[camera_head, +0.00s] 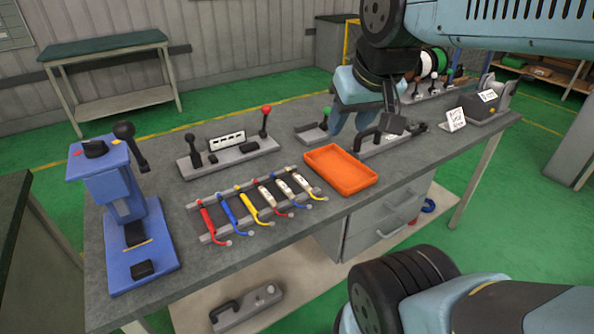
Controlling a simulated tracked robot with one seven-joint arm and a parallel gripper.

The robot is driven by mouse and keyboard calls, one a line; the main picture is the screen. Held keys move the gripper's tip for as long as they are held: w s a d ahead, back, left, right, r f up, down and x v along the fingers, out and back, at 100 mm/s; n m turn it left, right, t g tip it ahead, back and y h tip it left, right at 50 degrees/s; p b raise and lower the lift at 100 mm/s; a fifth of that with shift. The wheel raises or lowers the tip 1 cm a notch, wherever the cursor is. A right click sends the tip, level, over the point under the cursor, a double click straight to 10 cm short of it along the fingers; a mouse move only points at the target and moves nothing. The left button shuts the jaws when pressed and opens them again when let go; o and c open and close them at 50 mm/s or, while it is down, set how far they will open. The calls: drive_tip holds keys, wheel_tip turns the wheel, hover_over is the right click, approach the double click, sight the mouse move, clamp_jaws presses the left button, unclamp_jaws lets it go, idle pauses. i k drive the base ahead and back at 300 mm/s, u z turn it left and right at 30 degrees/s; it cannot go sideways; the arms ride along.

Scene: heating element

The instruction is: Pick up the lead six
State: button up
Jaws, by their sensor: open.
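Several coloured leads lie side by side on a grey rack on the workbench. From left they are a red lead (207,219), a blue lead (229,212), a yellow lead (247,206), then white-bodied ones with coloured ends. The rightmost lead (302,184), sixth from the left, has a white body and a yellow end; I cannot read any number on it. My gripper (366,122) is open and hangs over the back of the bench, right of and beyond the leads and apart from them. Its fingertips are partly hard to make out against the dark parts behind.
An orange tray (341,184) sits right of the leads. A grey lever panel (228,155) is behind them. A blue press-like device (125,220) stands at the bench's left end. A handled fixture (390,139) sits near my gripper, and a grey box (484,106) is at right.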

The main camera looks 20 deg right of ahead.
sight(296, 177)
drive_tip(key=z, duration=1.5)
drive_tip(key=k, duration=1.85)
drive_tip(key=u, duration=0.85)
drive_tip(key=i, duration=1)
drive_tip(key=z, duration=0.05)
